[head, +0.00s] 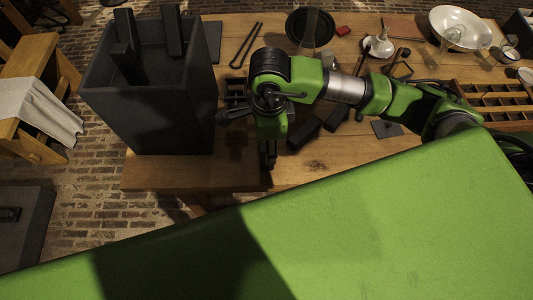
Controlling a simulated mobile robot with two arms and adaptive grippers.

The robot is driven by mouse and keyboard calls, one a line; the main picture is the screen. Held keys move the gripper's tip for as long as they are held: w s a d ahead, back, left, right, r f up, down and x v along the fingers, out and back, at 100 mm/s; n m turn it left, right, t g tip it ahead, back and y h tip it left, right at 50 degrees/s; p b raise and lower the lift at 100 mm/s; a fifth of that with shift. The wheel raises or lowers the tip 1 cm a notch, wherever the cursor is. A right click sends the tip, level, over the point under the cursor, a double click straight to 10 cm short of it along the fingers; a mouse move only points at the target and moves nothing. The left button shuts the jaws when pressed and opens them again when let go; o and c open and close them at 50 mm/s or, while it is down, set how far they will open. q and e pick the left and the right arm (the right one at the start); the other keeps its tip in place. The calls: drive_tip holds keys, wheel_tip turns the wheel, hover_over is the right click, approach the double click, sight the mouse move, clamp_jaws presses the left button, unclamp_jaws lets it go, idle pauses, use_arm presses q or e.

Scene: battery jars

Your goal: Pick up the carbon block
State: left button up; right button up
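Two dark blocks lie on the wooden table, a nearer one (304,134) and another (337,118) to its right. Either could be the carbon block; I cannot tell which. Two dark upright slabs, one (124,48) on the left and one (172,30) on the right, stand in a large dark open box (145,110). My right arm reaches in from the right and bends down left of the loose blocks. My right gripper (268,158) seems to point down near the table's front edge, dark and partly hidden; its fingers are unclear. My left gripper does not show.
The wooden table (205,174) also holds dark rods (245,47), a black round dish (310,27), a white bowl (461,27), a flat dark plate (386,129) and a wooden compartment tray (499,94). A large green surface of mine covers the lower view.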

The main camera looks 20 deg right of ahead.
drive_tip(key=shift+a+f+p, duration=0.1)
drive_tip(key=shift+f+p, duration=0.6)
drive_tip(key=shift+f, duration=0.2)
drive_tip(key=f, duration=0.3)
drive_tip(key=shift+w+p, duration=0.2)
drive_tip(key=shift+p, duration=0.2)
drive_tip(key=shift+f, duration=0.15)
drive_tip(key=shift+c, duration=0.4)
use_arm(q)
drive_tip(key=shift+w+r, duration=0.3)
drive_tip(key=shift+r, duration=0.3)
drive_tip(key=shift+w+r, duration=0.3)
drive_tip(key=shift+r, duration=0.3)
use_arm(e)
clamp_jaws()
